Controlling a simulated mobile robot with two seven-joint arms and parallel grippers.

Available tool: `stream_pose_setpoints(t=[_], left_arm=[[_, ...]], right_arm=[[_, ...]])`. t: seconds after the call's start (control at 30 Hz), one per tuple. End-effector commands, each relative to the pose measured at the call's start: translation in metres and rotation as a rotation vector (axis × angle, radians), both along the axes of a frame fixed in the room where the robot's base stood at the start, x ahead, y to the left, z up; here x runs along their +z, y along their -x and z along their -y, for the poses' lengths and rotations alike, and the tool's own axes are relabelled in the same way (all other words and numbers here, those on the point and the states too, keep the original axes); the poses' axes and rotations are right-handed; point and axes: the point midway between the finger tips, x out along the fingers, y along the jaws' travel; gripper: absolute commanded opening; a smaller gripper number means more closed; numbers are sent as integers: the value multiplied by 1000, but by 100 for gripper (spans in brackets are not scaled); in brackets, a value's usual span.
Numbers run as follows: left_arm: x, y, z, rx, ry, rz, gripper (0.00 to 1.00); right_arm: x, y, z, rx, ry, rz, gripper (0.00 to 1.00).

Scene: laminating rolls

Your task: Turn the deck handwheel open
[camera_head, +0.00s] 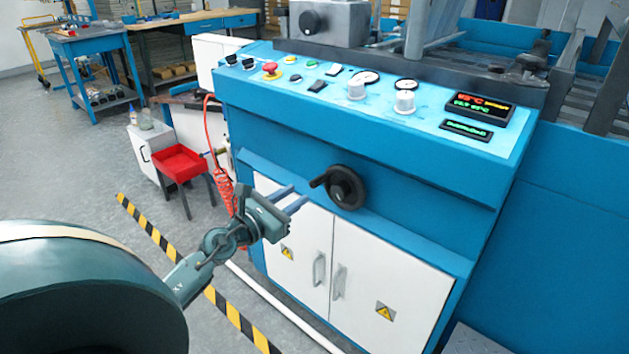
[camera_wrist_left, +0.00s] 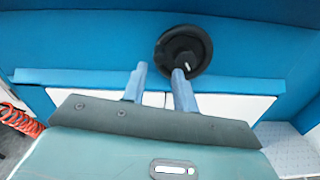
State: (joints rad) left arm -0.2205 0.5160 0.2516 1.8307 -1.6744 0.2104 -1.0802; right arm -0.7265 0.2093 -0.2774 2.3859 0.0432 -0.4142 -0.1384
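The deck handwheel (camera_head: 345,187) is a black round wheel with a crank knob at its left, on the blue front of the machine above the white cabinet doors. In the left wrist view the handwheel (camera_wrist_left: 184,50) is above and just right of the fingertips. My left gripper (camera_head: 300,197) points at the machine, a little left of and slightly below the wheel in the head view. Its two blue fingers (camera_wrist_left: 158,70) are apart with nothing between them. It does not appear to hold the wheel. My right gripper is not in view.
The blue control panel (camera_head: 440,125) with knobs, a red button and displays is above the wheel. White doors (camera_head: 345,275) with handles lie below. A red tray stand (camera_head: 180,162) and a coiled red hose (camera_head: 222,185) are left. Striped floor tape (camera_head: 150,232) runs in front.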

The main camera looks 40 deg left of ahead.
Motion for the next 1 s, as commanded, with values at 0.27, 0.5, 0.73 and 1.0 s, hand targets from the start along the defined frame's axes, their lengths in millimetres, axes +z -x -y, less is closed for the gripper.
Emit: stream_pose_setpoints(t=[0.27,0.5,0.73,1.0], left_arm=[[0,-51,4,1,3,2,29],[-1,-72,6,1,2,1,29],[-1,-74,6,0,2,-1,29],[-1,-74,6,0,2,0,15]], right_arm=[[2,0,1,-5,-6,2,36],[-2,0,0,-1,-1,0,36],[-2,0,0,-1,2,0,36],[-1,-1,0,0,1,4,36]])
